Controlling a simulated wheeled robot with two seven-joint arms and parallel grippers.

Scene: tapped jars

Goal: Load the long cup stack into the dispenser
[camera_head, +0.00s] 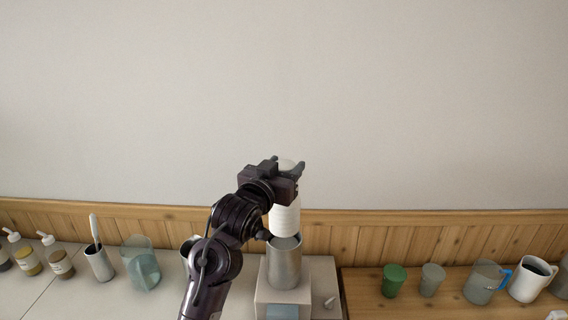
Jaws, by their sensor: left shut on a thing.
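The long cup stack (285,218) is white and ribbed, and upright. My left gripper (289,168) is shut on the upper part of the stack, which shows partly between and below its jaws. The dispenser (284,268) is a grey metal cylinder on a pale box-shaped base, directly below the stack. The lower end of the stack is at the dispenser's open top; I cannot tell whether it is inside the rim or just above it. My right gripper is not in view.
On the left are pump bottles (60,262), a grey holder with a white-handled tool (98,262) and a clear jug (141,265). On the right are a green cup (393,280), a grey cup (431,279), a blue-handled jug (484,283) and a white mug (530,280). A wooden panel runs behind.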

